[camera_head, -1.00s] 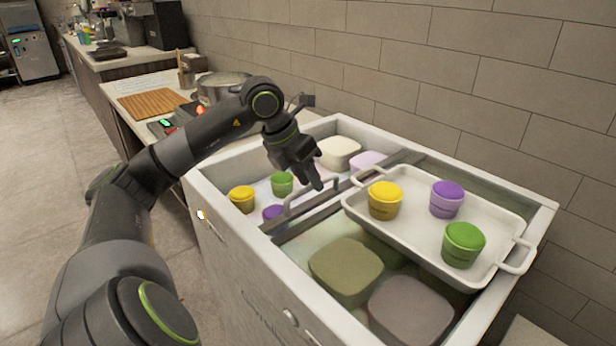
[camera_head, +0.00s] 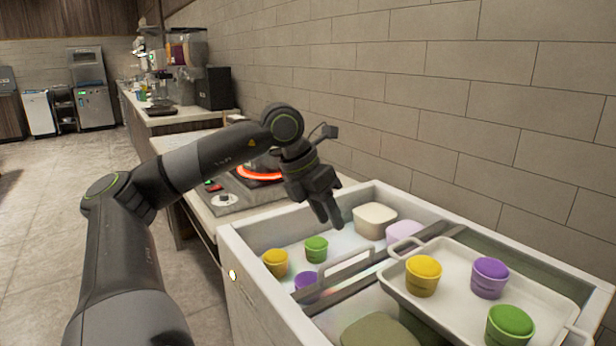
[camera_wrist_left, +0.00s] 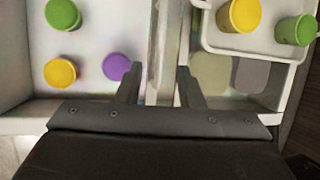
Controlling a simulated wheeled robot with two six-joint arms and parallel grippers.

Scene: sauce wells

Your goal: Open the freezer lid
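The white chest freezer (camera_head: 262,310) stands against the wall. Its left part shows brightly lit contents; its right part looks dimmer, seemingly under a glass lid. A grey frame bar (camera_head: 372,277) with a raised handle (camera_head: 347,266) crosses between them. My left gripper (camera_head: 334,222) hangs above the left part, pointing down, behind and above the handle in the head view. In the left wrist view its fingers (camera_wrist_left: 158,88) are apart, with the bars (camera_wrist_left: 164,45) showing between them. I cannot see contact with the handle. My right gripper is not in view.
A white tray (camera_head: 548,297) with yellow (camera_head: 423,276), purple (camera_head: 489,278) and green (camera_head: 509,326) tubs lies over the freezer's right part. More tubs sit inside at left. A counter with a glowing red burner (camera_head: 262,176) stands beyond my left arm.

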